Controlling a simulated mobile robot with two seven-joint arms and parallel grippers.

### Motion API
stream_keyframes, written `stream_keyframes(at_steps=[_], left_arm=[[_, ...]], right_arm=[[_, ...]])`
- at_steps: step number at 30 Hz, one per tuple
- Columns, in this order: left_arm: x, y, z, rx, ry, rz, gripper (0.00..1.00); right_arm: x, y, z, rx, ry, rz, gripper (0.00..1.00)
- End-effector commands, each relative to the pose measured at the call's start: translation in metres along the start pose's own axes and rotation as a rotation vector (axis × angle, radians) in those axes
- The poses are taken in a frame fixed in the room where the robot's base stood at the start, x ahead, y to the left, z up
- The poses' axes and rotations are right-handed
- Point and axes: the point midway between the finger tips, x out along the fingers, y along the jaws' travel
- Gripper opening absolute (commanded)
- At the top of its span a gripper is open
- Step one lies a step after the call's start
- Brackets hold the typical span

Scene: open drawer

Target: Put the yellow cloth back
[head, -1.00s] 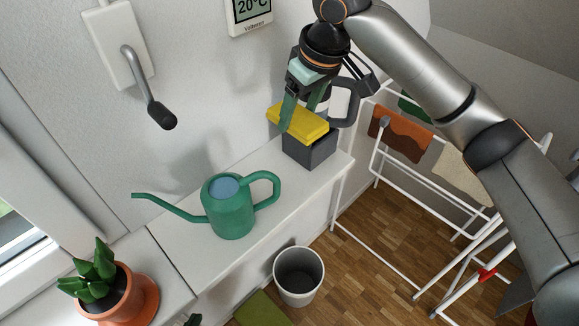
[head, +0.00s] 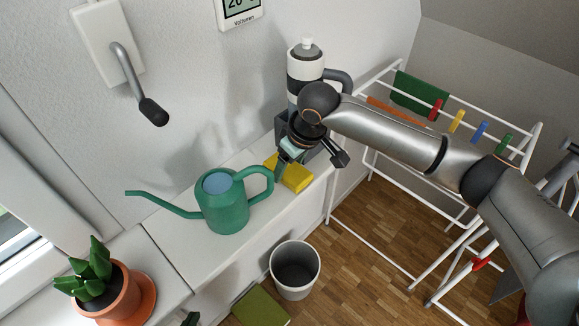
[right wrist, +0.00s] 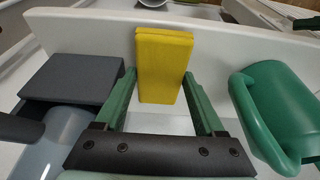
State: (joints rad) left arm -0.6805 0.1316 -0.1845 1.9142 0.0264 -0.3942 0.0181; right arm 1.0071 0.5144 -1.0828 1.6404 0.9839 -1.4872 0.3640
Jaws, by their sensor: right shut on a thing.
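The yellow cloth (head: 294,174), a folded flat block, is between the green fingers of my right gripper (head: 287,163), low over or on the white ledge. I cannot tell whether it touches the ledge. In the right wrist view the cloth (right wrist: 163,62) sticks out beyond the fingers of my right gripper (right wrist: 163,108), which is shut on it. A dark grey box (right wrist: 80,78) stands beside it, mostly hidden behind my gripper in the head view. A small dark green tip at the bottom edge of the head view may be my left gripper (head: 192,319); its state does not show.
A green watering can (head: 222,208) stands on the ledge, close left of my right gripper. A white flask (head: 305,65) with a grey handle rises behind. A potted plant (head: 95,275), a bin (head: 295,270) and a drying rack (head: 375,165) stand around. The ledge left of the can is clear.

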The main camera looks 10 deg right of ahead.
Motion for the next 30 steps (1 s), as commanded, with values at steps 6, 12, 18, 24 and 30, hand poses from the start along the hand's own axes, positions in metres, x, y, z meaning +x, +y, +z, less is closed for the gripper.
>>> stream_keyframes(at_steps=[6, 12, 18, 24, 30], left_arm=[[0.0, 0.0, -0.001, 0.0, 0.002, 0.0, 0.0], [0.0, 0.0, -0.002, 0.0, 0.002, -0.001, 0.0], [0.0, 0.0, -0.002, 0.0, 0.002, -0.001, 0.0], [0.0, 0.0, -0.002, 0.0, 0.002, -0.001, 0.0], [0.0, 0.0, -0.002, 0.0, 0.002, -0.001, 0.0]], right_arm=[[0.011, 0.0, 0.004, 0.0, 0.001, 0.001, 0.19], [0.011, 0.0, 0.004, 0.0, 0.0, 0.001, 0.19], [0.013, 0.0, 0.004, 0.0, 0.0, 0.001, 0.84], [0.013, 0.0, 0.004, 0.0, 0.001, 0.001, 0.84], [0.0, 0.001, 0.003, 0.0, 0.003, 0.001, 0.84]])
